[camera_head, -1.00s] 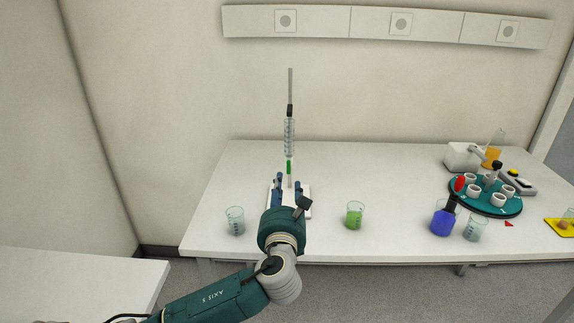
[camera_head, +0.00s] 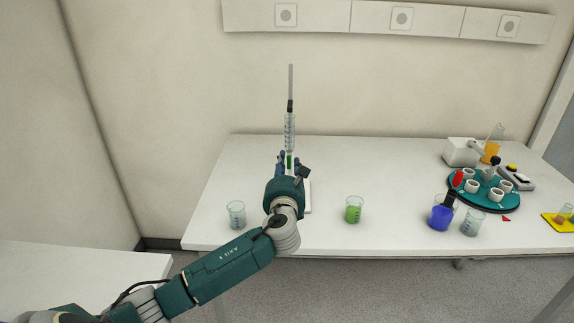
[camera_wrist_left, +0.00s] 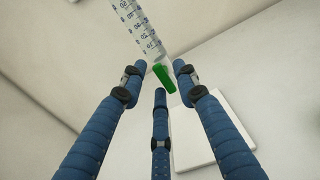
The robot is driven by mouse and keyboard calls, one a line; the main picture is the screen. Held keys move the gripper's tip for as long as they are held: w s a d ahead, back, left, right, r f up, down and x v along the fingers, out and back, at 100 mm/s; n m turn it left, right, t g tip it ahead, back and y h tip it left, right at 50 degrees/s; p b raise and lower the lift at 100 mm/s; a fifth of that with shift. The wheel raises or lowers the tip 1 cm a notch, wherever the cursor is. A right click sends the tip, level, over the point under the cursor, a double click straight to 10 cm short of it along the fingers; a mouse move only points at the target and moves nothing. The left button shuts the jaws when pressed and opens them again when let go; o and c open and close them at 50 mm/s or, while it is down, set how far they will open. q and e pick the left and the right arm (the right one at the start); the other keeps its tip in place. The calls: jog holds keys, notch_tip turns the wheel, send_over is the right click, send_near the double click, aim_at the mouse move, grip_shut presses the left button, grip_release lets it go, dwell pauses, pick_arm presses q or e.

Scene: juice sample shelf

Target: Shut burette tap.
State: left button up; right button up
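The burette (camera_head: 290,128) stands upright on its rod near the back of the table. Its green tap (camera_head: 289,160) is just above my left gripper (camera_head: 285,157), whose fingers partly overlap it. In the left wrist view, the tap (camera_wrist_left: 164,79) lies slantwise just under the marked burette tube (camera_wrist_left: 147,33). There the left gripper (camera_wrist_left: 160,74) has its three blue fingers spread around the tap, with gaps visible between fingers and tap. I cannot tell whether any finger touches it. My right gripper is in no view.
The burette's white base (camera_head: 307,197) is mostly behind my arm. An empty beaker (camera_head: 236,214) stands left and a beaker of green liquid (camera_head: 354,209) right. Further right are a blue flask (camera_head: 441,217), another beaker (camera_head: 472,223) and a teal carousel (camera_head: 484,197).

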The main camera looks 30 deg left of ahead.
pick_arm(q)
grip_shut()
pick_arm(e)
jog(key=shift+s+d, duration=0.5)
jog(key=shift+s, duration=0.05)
pick_arm(q)
jog(key=shift+n, duration=0.3)
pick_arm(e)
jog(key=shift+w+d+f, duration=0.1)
pick_arm(q)
jog(key=n+b, duration=0.1)
jog(key=n, duration=0.4)
jog(key=n+b, duration=0.1)
jog(key=n, duration=0.5)
jog(key=f+n+b, duration=0.1)
jog(key=n+b, duration=0.1)
jog(key=n, duration=0.3)
jog(key=shift+n, duration=0.4)
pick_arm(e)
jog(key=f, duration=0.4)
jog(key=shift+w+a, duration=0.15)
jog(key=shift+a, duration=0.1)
pick_arm(q)
jog(key=shift+n, duration=0.4)
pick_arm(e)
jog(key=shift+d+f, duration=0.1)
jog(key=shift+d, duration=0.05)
